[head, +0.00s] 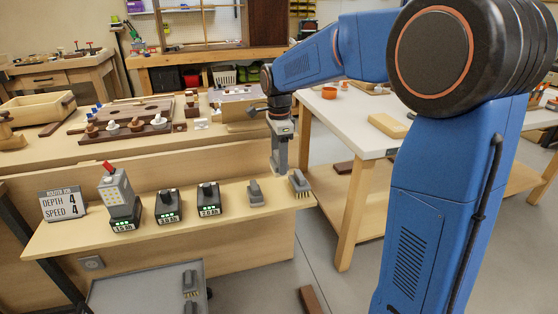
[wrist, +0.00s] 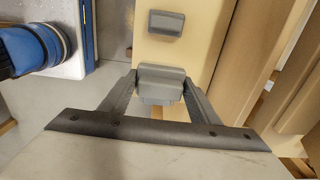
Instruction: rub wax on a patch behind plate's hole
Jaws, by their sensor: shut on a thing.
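My gripper (head: 283,168) reaches down at the right end of the light wooden shelf (head: 235,204). In the wrist view its fingers (wrist: 162,88) are shut on a grey block-shaped tool (wrist: 160,72). In the head view a grey brush with pale bristles (head: 299,183) shows at the gripper's tip, seemingly this same tool. Whether it touches the shelf I cannot tell. A second grey tool (head: 255,193) stands on the shelf to the left, and it also shows in the wrist view (wrist: 166,22). I cannot make out the wax, or a plate with a hole and the patch behind it.
Several dark battery-like blocks (head: 168,206) and a sign (head: 62,205) stand on the shelf. The bench behind holds a dark board with knobs (head: 125,129) and a wooden tray (head: 38,108). A white-topped table (head: 345,110) is at right. A grey cart (head: 140,290) stands below.

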